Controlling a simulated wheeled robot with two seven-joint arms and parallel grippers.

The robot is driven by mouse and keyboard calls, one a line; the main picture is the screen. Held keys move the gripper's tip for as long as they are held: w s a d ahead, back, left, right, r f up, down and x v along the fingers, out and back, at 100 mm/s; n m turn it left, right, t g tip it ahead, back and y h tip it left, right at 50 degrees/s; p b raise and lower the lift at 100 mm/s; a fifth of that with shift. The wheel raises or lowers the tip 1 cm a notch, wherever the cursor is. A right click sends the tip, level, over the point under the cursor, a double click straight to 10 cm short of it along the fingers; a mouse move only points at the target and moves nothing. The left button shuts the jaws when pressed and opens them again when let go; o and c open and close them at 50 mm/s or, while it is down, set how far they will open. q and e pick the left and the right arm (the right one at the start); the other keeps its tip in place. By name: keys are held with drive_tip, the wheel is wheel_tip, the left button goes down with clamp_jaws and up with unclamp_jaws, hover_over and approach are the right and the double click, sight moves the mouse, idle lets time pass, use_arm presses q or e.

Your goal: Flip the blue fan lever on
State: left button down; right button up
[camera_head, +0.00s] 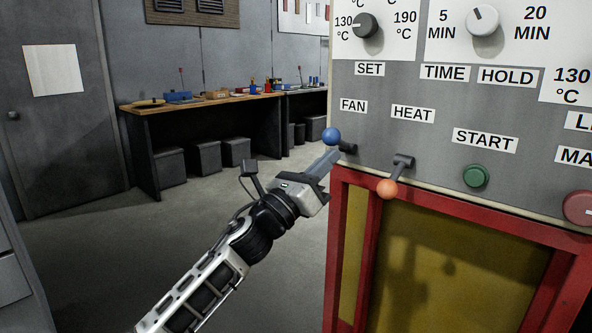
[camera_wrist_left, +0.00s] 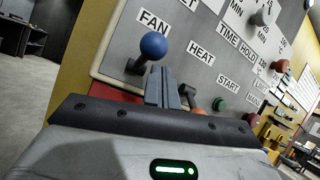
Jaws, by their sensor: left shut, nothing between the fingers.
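The blue fan lever (camera_head: 331,135) is at the lower left of the oven's grey panel, under the FAN label. Its blue ball sits above and to the left of its pivot in the head view. My left gripper (camera_head: 331,157) is shut and empty, with its fingertips close below the blue ball. In the left wrist view the blue ball (camera_wrist_left: 153,45) stands just beyond and left of the shut fingers (camera_wrist_left: 162,82). I cannot tell whether the fingers touch the lever. My right gripper is not in view.
The orange-knobbed heat lever (camera_head: 387,188) hangs downward close to the right. A green start button (camera_head: 476,175) and a red button (camera_head: 580,208) are farther right. The red-framed oven door (camera_head: 460,222) is below the panel. Open floor lies to the left, before a workbench (camera_head: 205,104).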

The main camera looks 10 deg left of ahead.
use_arm(q)
drive_tip(key=s+a+r, duration=0.2)
drive_tip(key=s+a, duration=0.2)
drive_tip(key=s, duration=0.3)
drive_tip(key=shift+s+a+r+y+p, duration=0.2)
drive_tip(key=shift+s+a+y+p, duration=0.15)
drive_tip(key=shift+p, duration=0.1)
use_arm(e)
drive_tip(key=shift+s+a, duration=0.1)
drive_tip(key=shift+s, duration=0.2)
use_arm(q)
drive_tip(key=s+f+n+g+y, duration=0.1)
drive_tip(key=s+f+n+y, duration=0.3)
drive_tip(key=f+n, duration=0.8)
drive_tip(key=s+f+n+g+y, duration=0.2)
drive_tip(key=s+f+n+y, duration=0.1)
drive_tip(key=f+n, duration=0.85)
drive_tip(key=s+f+n+g+y, duration=0.2)
drive_tip(key=s+f+n+g, duration=0.3)
drive_tip(key=s+f+n, duration=0.9)
drive_tip(key=s+f, duration=0.3)
drive_tip(key=f, duration=0.1)
drive_tip(key=shift+s+f+g+y, duration=0.2)
drive_tip(key=shift+g+y, duration=0.1)
drive_tip(key=shift+y, duration=0.05)
